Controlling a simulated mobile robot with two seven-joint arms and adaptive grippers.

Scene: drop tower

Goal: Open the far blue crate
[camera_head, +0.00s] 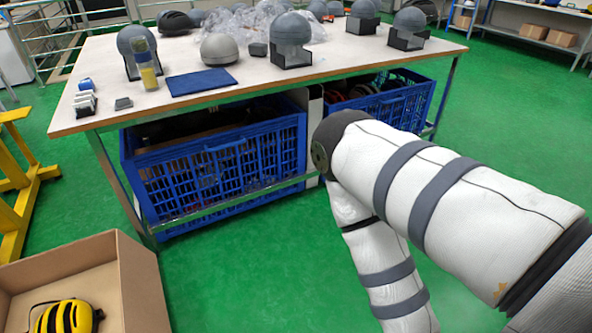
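Two blue crates sit under the table. The far blue crate (412,106) is at the right, beneath the table's right half. Its top looks open at the front, with dark and reddish contents showing. Part of it is hidden behind my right arm and the tabletop. The near blue crate (225,172) is at the left, with slatted walls and a handle at the top of its front. My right arm comes in from the right, bends in front of the crates and runs down out of the picture. Neither gripper shows.
The table (160,107) carries grey helmets, a blue cloth (201,82), a yellow bottle (147,72) and clear plastic wrap. A cardboard box (140,285) with a yellow-black item stands front left, near a yellow frame (25,180). Green floor is clear in the front middle.

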